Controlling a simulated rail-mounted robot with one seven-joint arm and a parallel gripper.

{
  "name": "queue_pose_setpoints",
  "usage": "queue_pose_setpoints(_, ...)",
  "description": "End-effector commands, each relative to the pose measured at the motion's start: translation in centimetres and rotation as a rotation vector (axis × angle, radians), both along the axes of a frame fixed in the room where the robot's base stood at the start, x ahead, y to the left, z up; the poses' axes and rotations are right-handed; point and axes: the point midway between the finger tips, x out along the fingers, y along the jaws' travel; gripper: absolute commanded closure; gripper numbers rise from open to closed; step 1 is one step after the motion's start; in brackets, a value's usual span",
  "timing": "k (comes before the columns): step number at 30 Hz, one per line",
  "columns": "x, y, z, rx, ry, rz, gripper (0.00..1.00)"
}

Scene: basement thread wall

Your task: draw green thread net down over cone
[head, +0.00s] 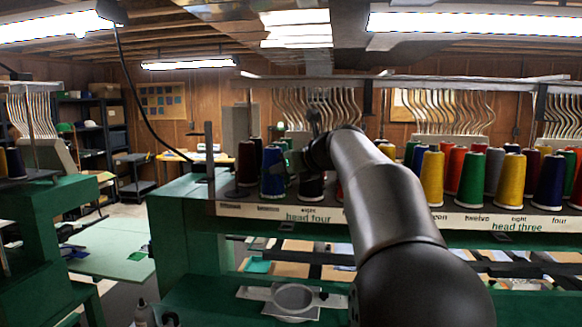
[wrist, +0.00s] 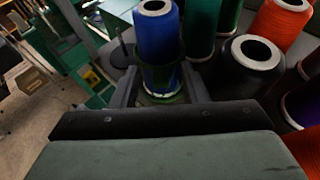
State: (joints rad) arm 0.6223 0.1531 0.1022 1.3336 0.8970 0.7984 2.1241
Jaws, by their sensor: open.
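A blue thread cone (wrist: 157,28) stands upright in the wrist view, with a pale ring at its top. A dark green net (wrist: 172,52) appears around its lower part; the net's lower edge is hard to make out. My gripper (wrist: 160,72) is open, with one finger on each side of the cone's lower part. I cannot tell whether the fingers touch the net. In the head view the blue cone (head: 272,172) is at the left end of the rack, and my gripper is partly hidden by my arm.
Other cones crowd close on the right in the wrist view, including a black cone (wrist: 252,62) and an orange cone (wrist: 281,25). A dark red cone (head: 246,163) stands left of the blue one. The label rail (head: 285,213) runs along the front. Open floor lies left.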

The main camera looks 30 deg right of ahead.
Motion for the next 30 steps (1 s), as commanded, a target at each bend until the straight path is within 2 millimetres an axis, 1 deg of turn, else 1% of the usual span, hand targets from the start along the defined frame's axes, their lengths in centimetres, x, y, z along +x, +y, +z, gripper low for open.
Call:
queue_pose_setpoints(2,-0.3,-0.1,0.1,-0.001,-0.001,-0.002,0.60)
queue_pose_setpoints(5,-1.4,-0.2,0.5,-0.002,-0.002,-0.002,0.60)
queue_pose_setpoints(8,-3.2,-0.5,1.2,-0.003,-0.003,-0.004,0.60)
queue_pose_setpoints(15,-8.7,-1.2,3.5,-0.002,-0.004,-0.003,0.60)
queue_pose_setpoints(21,-12.8,-1.8,5.2,-0.001,-0.001,-0.003,0.60)
queue_pose_setpoints(25,-14.6,-2.0,6.0,0.000,-0.001,-0.002,0.60)
queue_pose_setpoints(30,-15.8,-2.2,6.5,0.000,-0.001,-0.001,0.60)
